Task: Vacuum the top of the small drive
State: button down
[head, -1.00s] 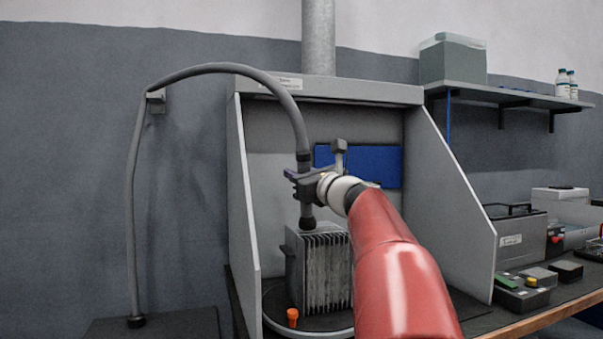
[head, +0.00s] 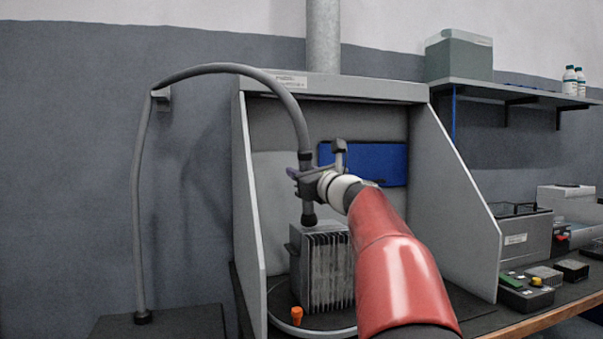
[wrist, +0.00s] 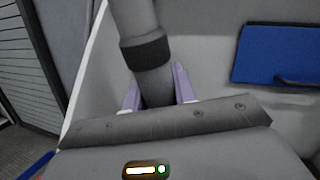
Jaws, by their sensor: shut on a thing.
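The small drive (head: 325,272) is a grey finned metal block standing upright inside the grey booth, in the head view. My gripper (head: 302,177) is shut on the vacuum hose's nozzle, with the hose (head: 232,69) arching up and left from it. The nozzle's dark tip (head: 309,220) is at the drive's top, near its left rear part; I cannot tell whether it touches. In the wrist view, the purple fingers of my gripper (wrist: 160,88) sit on either side of the dark nozzle (wrist: 153,82). The drive is not visible in the wrist view.
The booth (head: 250,200) has side walls left and right of my arm. A blue panel (head: 378,164) is on its back wall. An orange knob (head: 297,314) stands before the drive on a round dark plate. A wall hook (head: 161,97) carries the hose.

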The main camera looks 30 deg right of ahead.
jog(key=shift+d, duration=0.15)
jog(key=shift+s+d+p, duration=0.25)
jog(key=shift+d, duration=0.6)
jog(key=shift+s+d+p, duration=0.2)
jog(key=shift+d+p, duration=0.05)
jog(key=shift+d, duration=0.7)
jog(key=shift+s+d+p, duration=0.25)
jog(key=shift+d+p, duration=0.05)
jog(key=shift+d, duration=0.55)
jog(key=shift+s+d+p, duration=0.2)
jog(key=shift+d+p, duration=0.1)
jog(key=shift+d, duration=0.55)
jog(key=shift+r, duration=0.1)
